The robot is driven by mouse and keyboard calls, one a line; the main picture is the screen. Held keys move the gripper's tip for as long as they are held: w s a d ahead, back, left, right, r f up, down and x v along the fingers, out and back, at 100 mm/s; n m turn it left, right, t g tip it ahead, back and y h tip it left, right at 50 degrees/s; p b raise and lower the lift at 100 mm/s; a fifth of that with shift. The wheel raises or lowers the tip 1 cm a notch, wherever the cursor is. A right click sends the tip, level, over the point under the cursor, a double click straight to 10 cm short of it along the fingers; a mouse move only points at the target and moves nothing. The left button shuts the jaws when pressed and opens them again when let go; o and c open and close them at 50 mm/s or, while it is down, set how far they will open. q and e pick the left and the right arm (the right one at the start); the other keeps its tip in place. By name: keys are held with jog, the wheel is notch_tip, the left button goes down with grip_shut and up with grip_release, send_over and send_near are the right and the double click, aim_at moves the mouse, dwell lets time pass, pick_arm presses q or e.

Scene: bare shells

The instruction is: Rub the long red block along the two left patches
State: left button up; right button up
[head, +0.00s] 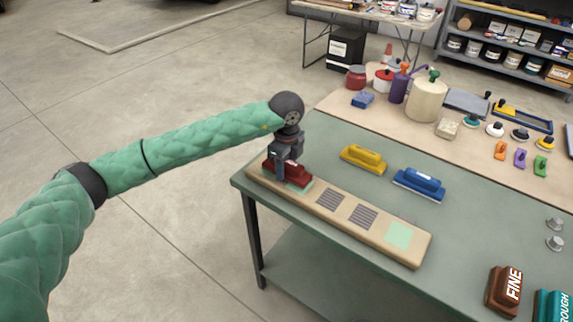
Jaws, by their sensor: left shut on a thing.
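The long red block (292,176) sits at the left end of a long tan board (345,226) near the table's left corner. My left gripper (284,168) comes down from above and is shut on the red block. A pale green patch (301,188) shows partly from under the block. To its right on the board are a grey striped patch (331,199), a second striped patch (363,217) and a pale green patch (399,236). The block's underside and its contact with the patch are hidden. My right gripper is not in view.
A yellow block (363,159) and a blue block (419,185) lie behind the board on the green table (330,150). A brown block marked FINE (503,291) and a teal block (551,306) stand at the front right. Jars and tools crowd the tan back strip.

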pick_arm(q)
jog(key=shift+f, duration=0.1)
dwell(0.4)
jog(key=shift+f+b, duration=0.5)
dwell(0.6)
jog(key=shift+f+b, duration=0.1)
jog(key=shift+b, duration=0.2)
dwell(1.1)
jog(key=shift+a, duration=0.1)
jog(key=shift+w+a+b, duration=0.3)
jog(key=shift+w+a, duration=0.15)
jog(key=shift+a, duration=0.1)
jog(key=shift+s+d+b, duration=0.15)
jog(key=shift+s+d, duration=0.3)
jog(key=shift+d, duration=0.2)
jog(key=shift+s+d+b, duration=0.15)
jog(key=shift+s+d, duration=0.3)
jog(key=shift+d, duration=0.15)
jog(key=shift+w+a+b, duration=0.35)
jog(key=shift+w+a, duration=0.1)
jog(key=shift+a, duration=0.2)
